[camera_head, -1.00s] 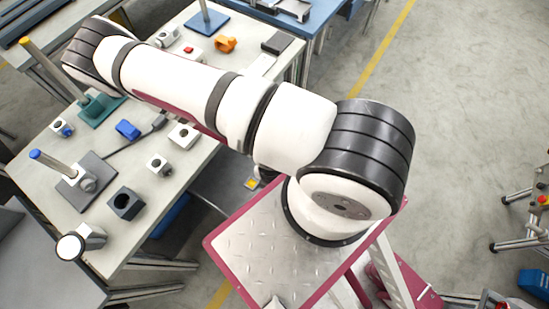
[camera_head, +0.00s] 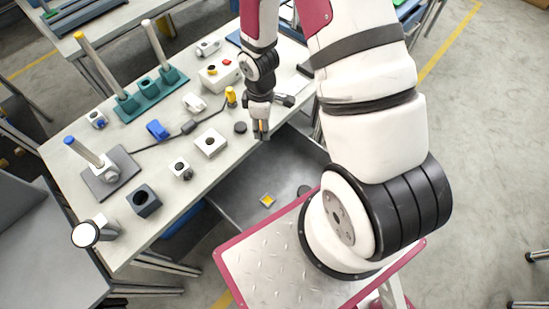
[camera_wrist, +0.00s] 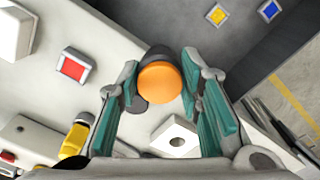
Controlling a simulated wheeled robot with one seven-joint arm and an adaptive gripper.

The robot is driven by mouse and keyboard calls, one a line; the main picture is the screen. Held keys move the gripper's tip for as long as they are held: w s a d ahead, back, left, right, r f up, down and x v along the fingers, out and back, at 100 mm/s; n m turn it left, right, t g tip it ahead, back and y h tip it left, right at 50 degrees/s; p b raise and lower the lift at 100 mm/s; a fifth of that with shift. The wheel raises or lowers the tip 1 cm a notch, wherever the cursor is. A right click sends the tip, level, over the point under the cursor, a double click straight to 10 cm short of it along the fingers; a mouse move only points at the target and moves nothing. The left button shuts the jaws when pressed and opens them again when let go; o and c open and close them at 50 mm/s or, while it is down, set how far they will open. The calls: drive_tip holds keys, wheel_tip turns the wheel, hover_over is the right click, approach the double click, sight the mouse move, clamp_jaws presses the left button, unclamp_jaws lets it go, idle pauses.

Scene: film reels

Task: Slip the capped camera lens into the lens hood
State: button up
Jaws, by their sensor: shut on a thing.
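My gripper (camera_head: 262,133) points down over the near edge of the grey workbench (camera_head: 82,138). In the wrist view its two teal-padded fingers (camera_wrist: 162,95) are shut on a short round piece with an orange face and a dark body (camera_wrist: 160,82); I take it for the capped camera lens. In the head view the fingers mostly hide it. No part is clearly marked as the lens hood. Candidates with openings are a dark hollow block (camera_head: 144,201) at the front left and a white square block with a hole (camera_head: 210,143), left of my gripper.
A black disc (camera_head: 240,127) lies on the bench just left of my gripper. A yellow square (camera_head: 267,200) lies on the lower dark surface past the bench edge.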

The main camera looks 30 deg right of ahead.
drive_tip(key=w+d+r+m, duration=0.2)
drive_tip(key=w+r+m, duration=0.8)
drive_tip(key=w, duration=0.5)
drive_tip(key=shift+w+d+r, duration=0.3)
drive_tip(key=shift+r, duration=0.6)
drive_tip(key=shift+w+r, duration=0.25)
drive_tip(key=shift+r, duration=0.05)
